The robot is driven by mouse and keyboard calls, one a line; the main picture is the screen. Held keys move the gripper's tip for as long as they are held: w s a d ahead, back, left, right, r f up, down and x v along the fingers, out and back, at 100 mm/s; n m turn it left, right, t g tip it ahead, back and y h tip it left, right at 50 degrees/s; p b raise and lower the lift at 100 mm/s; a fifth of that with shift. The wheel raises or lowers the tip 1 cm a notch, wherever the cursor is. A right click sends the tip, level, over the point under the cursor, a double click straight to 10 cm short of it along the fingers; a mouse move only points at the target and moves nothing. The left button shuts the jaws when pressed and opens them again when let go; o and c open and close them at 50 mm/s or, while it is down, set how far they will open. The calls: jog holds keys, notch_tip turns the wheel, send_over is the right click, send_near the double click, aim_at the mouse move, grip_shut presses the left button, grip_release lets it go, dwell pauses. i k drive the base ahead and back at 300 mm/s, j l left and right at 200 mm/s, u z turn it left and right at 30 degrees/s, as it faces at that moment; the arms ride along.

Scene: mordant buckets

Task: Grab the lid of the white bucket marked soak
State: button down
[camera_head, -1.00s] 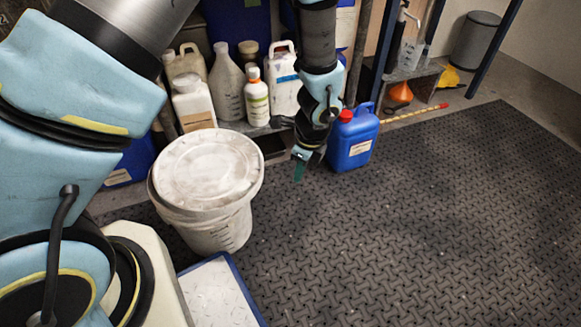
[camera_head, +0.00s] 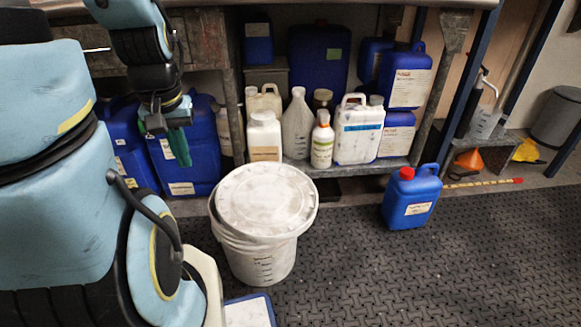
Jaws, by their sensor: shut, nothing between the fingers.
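The white bucket (camera_head: 262,262) stands upright on the dark mat, right of my arm. Its white, smudged lid (camera_head: 266,196) lies on top and looks slightly tilted on the rim. Dark markings show on the bucket's front, too small to read, so I cannot confirm the word soak. My gripper (camera_head: 178,150) hangs fingers down, left of the bucket and above it in the picture, in front of blue canisters. It is shut and empty, and apart from the lid.
Blue canisters (camera_head: 182,160) stand at the left under the bench. Several bottles crowd a low shelf (camera_head: 340,168) behind the bucket. A blue jug (camera_head: 410,197) with a red cap stands on the mat at right. A blue-edged white tray (camera_head: 250,311) lies in front. The mat (camera_head: 440,275) is clear at right.

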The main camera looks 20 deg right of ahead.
aim_at(263, 202)
jog(key=k+u, duration=0.2)
jog(key=k, duration=0.35)
jog(key=k+j+u, duration=0.15)
jog(key=k, duration=0.4)
jog(key=l+u, duration=0.25)
jog(key=u, duration=0.2)
jog(key=i+l+u, duration=0.1)
jog(key=l+u, duration=0.5)
jog(key=u, duration=0.3)
jog(key=k+l, duration=0.1)
jog(key=l, duration=0.35)
jog(key=k+l, duration=0.1)
jog(key=l, duration=0.35)
jog(key=k+l, duration=0.1)
jog(key=l, duration=0.8)
jog(key=k+l, duration=0.15)
jog(key=l, duration=0.35)
